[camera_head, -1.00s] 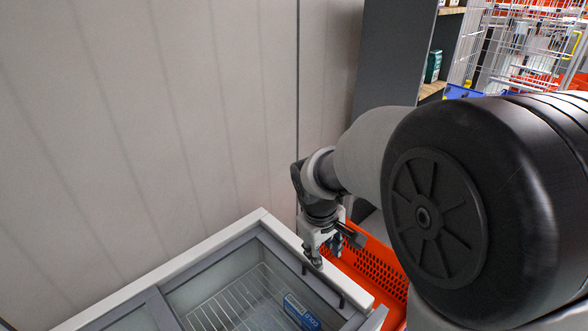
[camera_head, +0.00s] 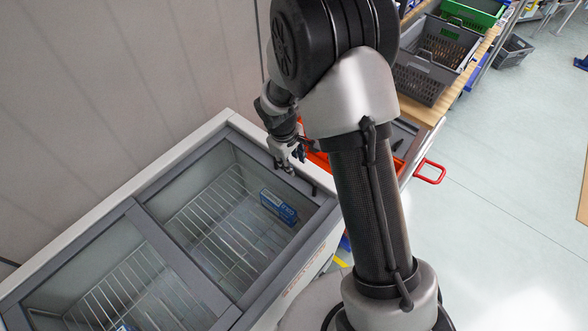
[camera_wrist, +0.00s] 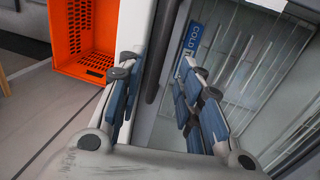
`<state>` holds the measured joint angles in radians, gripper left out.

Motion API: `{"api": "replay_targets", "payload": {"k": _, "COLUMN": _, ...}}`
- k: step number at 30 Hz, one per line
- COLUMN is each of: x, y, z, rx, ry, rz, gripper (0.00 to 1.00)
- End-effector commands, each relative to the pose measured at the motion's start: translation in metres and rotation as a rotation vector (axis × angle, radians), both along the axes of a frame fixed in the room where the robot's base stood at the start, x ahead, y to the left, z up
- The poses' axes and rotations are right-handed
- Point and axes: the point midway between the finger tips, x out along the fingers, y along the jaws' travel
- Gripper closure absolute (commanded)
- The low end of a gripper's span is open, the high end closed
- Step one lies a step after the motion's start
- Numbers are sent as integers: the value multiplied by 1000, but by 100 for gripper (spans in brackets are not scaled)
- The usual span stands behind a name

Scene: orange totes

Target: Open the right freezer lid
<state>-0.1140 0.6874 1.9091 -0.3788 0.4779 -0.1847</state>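The freezer (camera_head: 172,152) has two glass-topped lids in grey frames. The right lid (camera_head: 215,160) lies flat and shut. A dark bar handle (camera_head: 300,178) runs along the right lid's outer frame; a dark bar also shows between my fingers in the wrist view (camera_wrist: 155,82). My gripper (camera_head: 288,163) is over the far end of this handle, at the freezer's right edge. In the wrist view my gripper (camera_wrist: 163,76) is open, with one blue-padded finger on each side of the bar. I cannot tell whether the fingers touch it.
A blue box (camera_head: 278,207) lies under the right lid's glass. An orange tote (camera_wrist: 82,40) stands close beside the freezer's right side. The back wall (camera_head: 110,70) is close behind the freezer. Grey crates (camera_head: 425,75) stand on a wooden shelf to the right. Open floor (camera_head: 490,240) lies at the right.

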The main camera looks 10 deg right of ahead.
Motion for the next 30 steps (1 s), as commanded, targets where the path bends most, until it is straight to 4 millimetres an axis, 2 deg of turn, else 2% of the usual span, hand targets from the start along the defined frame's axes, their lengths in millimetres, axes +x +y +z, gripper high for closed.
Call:
{"api": "replay_targets", "payload": {"k": 1, "x": 1, "y": -2, "z": -13, "rx": 0, "ry": 1, "rz": 0, "gripper": 67}}
{"api": "replay_targets", "payload": {"k": 3, "x": 2, "y": -3, "z": -24, "rx": 1, "ry": 2, "rz": 0, "gripper": 67}}
{"api": "replay_targets", "payload": {"k": 7, "x": 5, "y": -6, "z": -38, "rx": 1, "ry": -1, "rz": 0, "gripper": 67}}
{"api": "replay_targets", "payload": {"k": 12, "x": 6, "y": -7, "z": -45, "rx": 1, "ry": -1, "rz": -2, "gripper": 67}}
{"api": "replay_targets", "payload": {"k": 20, "x": 6, "y": -7, "z": -45, "rx": 1, "ry": -2, "rz": -1, "gripper": 67}}
{"api": "replay_targets", "payload": {"k": 30, "x": 6, "y": -7, "z": -45, "rx": 1, "ry": -1, "rz": -1, "gripper": 90}}
